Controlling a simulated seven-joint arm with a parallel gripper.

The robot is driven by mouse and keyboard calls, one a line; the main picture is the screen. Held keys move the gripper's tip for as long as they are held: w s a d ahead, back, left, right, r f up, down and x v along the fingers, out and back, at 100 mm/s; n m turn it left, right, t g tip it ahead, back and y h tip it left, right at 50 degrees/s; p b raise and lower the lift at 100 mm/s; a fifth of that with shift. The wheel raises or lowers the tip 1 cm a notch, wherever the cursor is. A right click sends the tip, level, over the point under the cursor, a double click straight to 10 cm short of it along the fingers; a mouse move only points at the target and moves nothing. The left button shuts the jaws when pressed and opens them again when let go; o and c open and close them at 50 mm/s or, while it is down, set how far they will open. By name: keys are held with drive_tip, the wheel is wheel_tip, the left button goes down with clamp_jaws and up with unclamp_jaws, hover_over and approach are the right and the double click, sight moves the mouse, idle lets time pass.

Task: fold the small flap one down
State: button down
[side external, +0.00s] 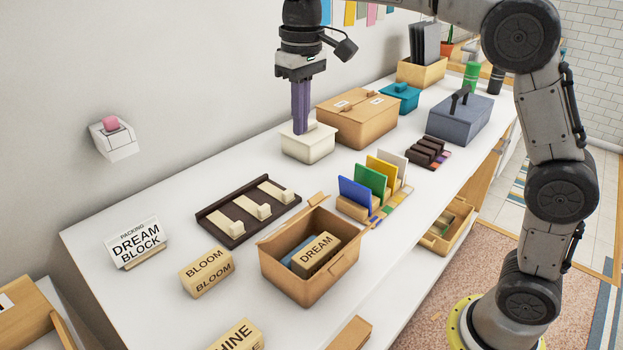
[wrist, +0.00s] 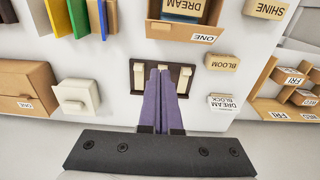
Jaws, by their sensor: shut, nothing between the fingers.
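An open cardboard box (side external: 306,285) stands on the white table with a DREAM block (side external: 317,254) and a blue item inside. Its flap on the wall side (side external: 287,216) stands up and leans outward. In the wrist view a tan flap labelled ONE (wrist: 184,33) shows at the near edge of that box. My gripper (side external: 300,131) has long purple fingers pointing down, shut and empty. In the side view it is in front of the white lidded box, up and back from the open box. In the wrist view my fingertips (wrist: 160,68) appear over the dark tray, apart from the flap.
A dark tray (side external: 234,232) with several cream sliders lies between the wall and the open box. A white lidded box (side external: 308,148), a closed tan box (side external: 357,125) and upright coloured panels (side external: 376,180) stand behind. BLOOM block (side external: 206,272) and a sign (side external: 138,242) are at left.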

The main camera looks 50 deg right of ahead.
drive_tip(key=f, duration=0.3)
drive_tip(key=s+f, duration=0.1)
drive_tip(key=f, duration=0.7)
drive_tip(key=shift+s, duration=0.3)
drive_tip(key=shift+s+f, duration=0.45)
drive_tip(key=shift+f, duration=0.05)
drive_tip(key=shift+s+f+t, duration=0.1)
drive_tip(key=shift+s+t, duration=0.15)
drive_tip(key=shift+t, duration=0.05)
